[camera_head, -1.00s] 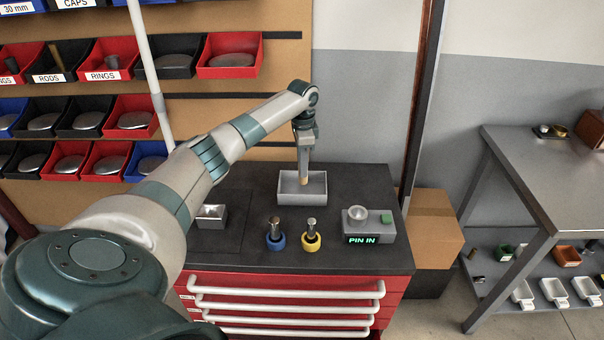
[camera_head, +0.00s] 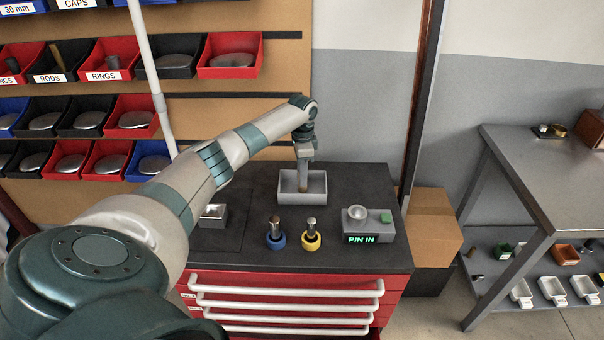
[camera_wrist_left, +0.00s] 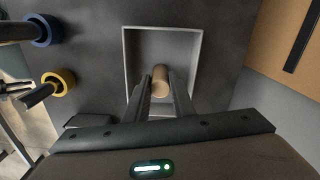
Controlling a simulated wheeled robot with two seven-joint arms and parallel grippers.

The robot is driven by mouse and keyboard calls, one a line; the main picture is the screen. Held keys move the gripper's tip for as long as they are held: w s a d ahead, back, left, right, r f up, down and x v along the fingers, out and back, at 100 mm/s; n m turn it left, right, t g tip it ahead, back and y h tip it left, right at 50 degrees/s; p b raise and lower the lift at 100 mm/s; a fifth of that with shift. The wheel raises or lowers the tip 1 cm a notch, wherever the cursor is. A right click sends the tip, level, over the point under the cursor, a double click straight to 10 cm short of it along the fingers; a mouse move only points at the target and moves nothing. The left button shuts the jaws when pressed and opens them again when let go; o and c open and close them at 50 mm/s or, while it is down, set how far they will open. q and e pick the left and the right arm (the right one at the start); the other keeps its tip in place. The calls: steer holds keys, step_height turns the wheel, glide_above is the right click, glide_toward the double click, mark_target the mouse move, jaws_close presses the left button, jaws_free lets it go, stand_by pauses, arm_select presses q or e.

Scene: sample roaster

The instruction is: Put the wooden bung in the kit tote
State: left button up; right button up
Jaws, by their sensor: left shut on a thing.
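My left gripper (camera_head: 303,186) reaches down into the grey kit tote (camera_head: 288,200) on the dark cabinet top. In the left wrist view my left gripper (camera_wrist_left: 159,92) is shut on the wooden bung (camera_wrist_left: 160,76), a small tan cylinder between the fingertips. The bung is within the outline of the tote (camera_wrist_left: 128,48); whether it touches the floor of the tote I cannot tell. In the head view the bung is mostly hidden by the fingers and the tote's front wall. My right gripper is not in view.
A blue-ringed pin (camera_head: 275,236) and a yellow-ringed pin (camera_head: 311,238) stand in front of the tote. A grey box with a "PIN IN" display (camera_head: 362,239) is to their right. A small metal tray (camera_head: 213,214) is at left. A post (camera_head: 418,110) rises beyond the cabinet's right side.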

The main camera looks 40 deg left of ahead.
arm_select(q)
steer(key=shift+f, duration=0.1)
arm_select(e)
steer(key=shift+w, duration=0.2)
arm_select(q)
steer(key=o, duration=0.8)
steer(key=shift+o, duration=1.1)
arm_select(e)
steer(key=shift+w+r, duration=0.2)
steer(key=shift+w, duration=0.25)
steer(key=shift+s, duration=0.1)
arm_select(q)
steer(key=shift+r, duration=0.55)
step_height(320, 180, up, 11)
steer(key=b, duration=0.2)
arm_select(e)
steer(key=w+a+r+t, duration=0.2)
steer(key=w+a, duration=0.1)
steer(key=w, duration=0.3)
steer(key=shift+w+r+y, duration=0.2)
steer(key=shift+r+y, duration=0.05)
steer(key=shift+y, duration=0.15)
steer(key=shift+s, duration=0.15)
